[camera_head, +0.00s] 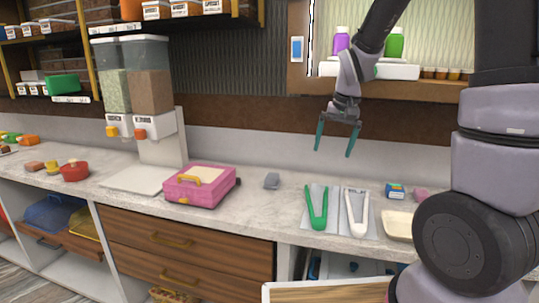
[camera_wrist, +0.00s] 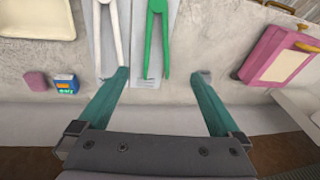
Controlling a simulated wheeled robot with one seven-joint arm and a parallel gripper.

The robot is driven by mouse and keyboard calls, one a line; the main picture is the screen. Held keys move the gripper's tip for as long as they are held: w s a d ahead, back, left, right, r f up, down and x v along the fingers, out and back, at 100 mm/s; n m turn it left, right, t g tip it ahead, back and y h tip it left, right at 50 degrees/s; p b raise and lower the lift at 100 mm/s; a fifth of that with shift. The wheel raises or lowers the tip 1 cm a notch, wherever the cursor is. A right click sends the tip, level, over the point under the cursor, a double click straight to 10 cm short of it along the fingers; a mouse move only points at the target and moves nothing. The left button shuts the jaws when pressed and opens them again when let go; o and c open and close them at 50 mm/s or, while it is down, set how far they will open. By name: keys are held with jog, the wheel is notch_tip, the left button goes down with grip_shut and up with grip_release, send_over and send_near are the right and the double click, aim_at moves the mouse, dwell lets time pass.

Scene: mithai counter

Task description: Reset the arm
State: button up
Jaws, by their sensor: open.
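My gripper (camera_head: 334,140) hangs above the back of the counter, its two teal fingers pointing down and spread apart, with nothing between them. In the wrist view, my gripper (camera_wrist: 160,95) is open over the counter. Green tongs (camera_head: 316,208) and white tongs (camera_head: 356,215) lie side by side on pale sheets, below and in front of my gripper. In the wrist view, the green tongs (camera_wrist: 154,35) and white tongs (camera_wrist: 112,35) show beyond the fingertips.
A pink case (camera_head: 200,186) sits to the left, with a small grey object (camera_head: 271,181) beside it. A blue box (camera_head: 394,190) and cream tray (camera_head: 398,226) are at right. Two dispensers (camera_head: 150,90) stand at the back left. A shelf ledge (camera_head: 440,89) is behind my arm.

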jog(key=s+d+r+t, duration=0.2)
jog(key=s+r, duration=0.6)
jog(key=s, duration=0.1)
jog(key=s+d+r+m+t, duration=0.1)
jog(key=s+d+r+t, duration=0.1)
jog(key=s+r, duration=0.6)
jog(key=shift+s+r+t+y, duration=0.3)
jog(key=shift+s+y, duration=0.1)
jog(key=shift+s, duration=0.05)
